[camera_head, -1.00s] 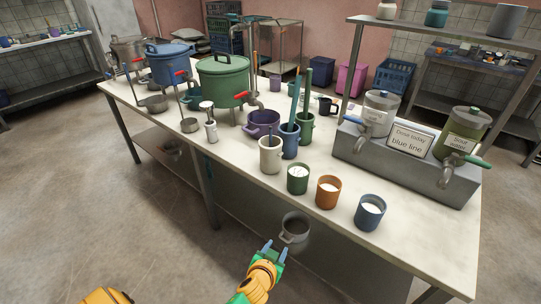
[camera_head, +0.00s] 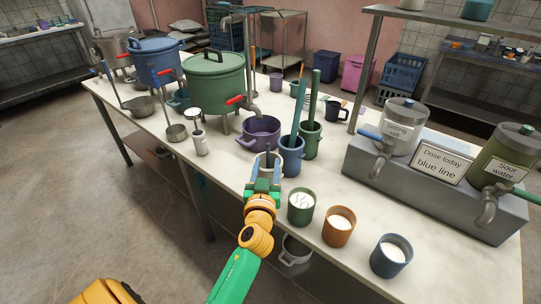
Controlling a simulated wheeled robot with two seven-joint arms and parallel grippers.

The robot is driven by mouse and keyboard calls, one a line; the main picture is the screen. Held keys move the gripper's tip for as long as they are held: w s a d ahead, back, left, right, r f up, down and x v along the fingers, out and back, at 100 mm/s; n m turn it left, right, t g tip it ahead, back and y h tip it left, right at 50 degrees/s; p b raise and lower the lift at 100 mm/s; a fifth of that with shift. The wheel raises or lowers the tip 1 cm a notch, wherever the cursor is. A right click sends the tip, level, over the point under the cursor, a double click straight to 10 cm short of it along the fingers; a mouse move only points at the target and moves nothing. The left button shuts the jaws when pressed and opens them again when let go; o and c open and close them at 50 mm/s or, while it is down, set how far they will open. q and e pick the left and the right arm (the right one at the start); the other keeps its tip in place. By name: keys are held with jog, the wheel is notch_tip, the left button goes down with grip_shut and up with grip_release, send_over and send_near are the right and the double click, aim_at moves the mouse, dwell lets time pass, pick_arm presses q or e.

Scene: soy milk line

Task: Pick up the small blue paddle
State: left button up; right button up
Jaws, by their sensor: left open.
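The blue paddle (camera_head: 296,114) stands upright in a blue mug (camera_head: 291,160) on the table, its handle rising above the rim. Its lower part is hidden in the mug. My left gripper (camera_head: 267,163) is open, over the front edge area of the table. My right gripper is out of view.
A green mug (camera_head: 311,142) with a green paddle (camera_head: 314,94) stands behind the blue mug. A purple pot (camera_head: 261,133) is to the left. Green (camera_head: 301,208), orange (camera_head: 338,228) and blue (camera_head: 391,257) cups line the front edge. A grey dispenser (camera_head: 425,187) stands right.

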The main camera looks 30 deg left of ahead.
pick_arm(q)
jog(key=shift+w+a+r, duration=0.2)
jog(key=shift+w+r, duration=0.15)
jog(key=shift+w, duration=0.05)
jog(key=x, duration=0.5)
jog(key=shift+w+a+f, duration=0.1)
jog(key=shift+w+a, duration=0.1)
jog(key=shift+w, duration=0.1)
jog(key=shift+s, duration=0.1)
jog(key=shift+c, duration=0.4)
grip_shut()
